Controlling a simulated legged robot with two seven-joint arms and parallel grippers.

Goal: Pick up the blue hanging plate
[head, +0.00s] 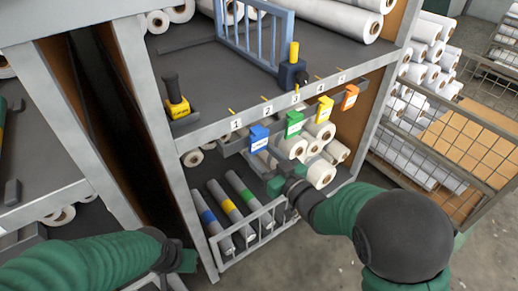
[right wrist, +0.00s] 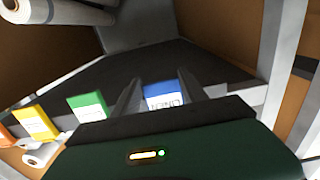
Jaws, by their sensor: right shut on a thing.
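The blue hanging plate (head: 259,138) hangs at the shelf's front edge, left of the green plate (head: 294,124). In the right wrist view the blue plate (right wrist: 165,94) sits between the two dark fingers of my right gripper (right wrist: 158,92), its lower part hidden by the gripper body. In the head view my right gripper (head: 254,158) reaches up from below and is shut on the blue plate. My left arm comes in at the lower left; its gripper (head: 172,281) is cut by the bottom edge, and its fingers cannot be made out.
Yellow (head: 325,109) and orange (head: 350,97) plates hang further right. Numbered labels line the shelf edge (head: 210,134). A wire cage (head: 440,150) stands at the right.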

